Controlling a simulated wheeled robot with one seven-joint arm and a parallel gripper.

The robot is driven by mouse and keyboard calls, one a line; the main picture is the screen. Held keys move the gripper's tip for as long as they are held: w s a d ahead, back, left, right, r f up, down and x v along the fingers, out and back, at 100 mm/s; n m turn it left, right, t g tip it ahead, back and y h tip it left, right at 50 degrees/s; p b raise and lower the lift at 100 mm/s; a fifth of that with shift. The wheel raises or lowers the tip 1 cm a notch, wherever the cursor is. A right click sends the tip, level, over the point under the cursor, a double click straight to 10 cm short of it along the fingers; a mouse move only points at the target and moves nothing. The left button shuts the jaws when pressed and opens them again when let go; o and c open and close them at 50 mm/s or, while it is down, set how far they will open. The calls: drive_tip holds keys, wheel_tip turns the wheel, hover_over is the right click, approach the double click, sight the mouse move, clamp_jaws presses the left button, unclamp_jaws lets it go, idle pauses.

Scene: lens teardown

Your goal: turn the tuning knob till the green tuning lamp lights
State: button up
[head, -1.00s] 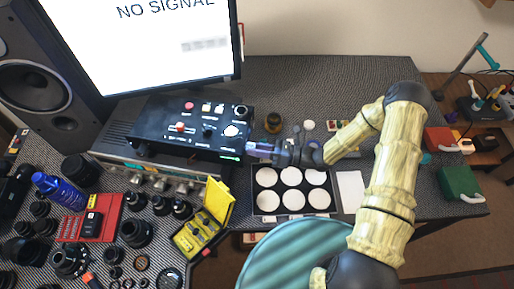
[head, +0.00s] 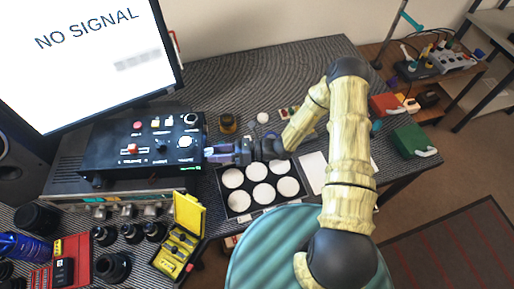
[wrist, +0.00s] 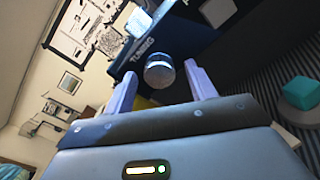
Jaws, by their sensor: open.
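The black control box (head: 110,148) sits on a grey unit at the left of the table. The silver tuning knob (wrist: 160,70) shows in the wrist view beside the word TUNING. My gripper (wrist: 160,74) is open, with one finger on each side of the knob; a gap shows, and contact cannot be told. In the head view my gripper (head: 209,153) is at the box's right end, close to a pale round knob (head: 185,141). A small green glow (head: 197,168) shows at the box's front right corner; I cannot tell whether it is the tuning lamp.
The monitor (head: 90,60) reading NO SIGNAL stands behind the box. A black tray (head: 228,203) of white discs lies below my arm. A yellow case (head: 187,218) stands open at the front, near several dark lens parts. A teal stool (head: 260,265) is in front.

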drive_tip(key=d+b, duration=0.4)
drive_tip(key=d, duration=1.3)
drive_tip(key=shift+w, duration=0.15)
drive_tip(key=shift+a, duration=0.1)
drive_tip(key=s+d+r+n+g+h, duration=0.35)
drive_tip(key=s+n+h, duration=0.45)
drive_tip(key=n+h, duration=0.3)
drive_tip(key=d+r+n+t+h, duration=0.4)
drive_tip(key=r+n+t+h, duration=0.2)
drive_tip(key=r+n, duration=0.4)
drive_tip(key=n+h, duration=0.1)
drive_tip(key=n, duration=0.2)
drive_tip(key=shift+w+r+n, duration=0.25)
drive_tip(key=shift+r+n, duration=0.05)
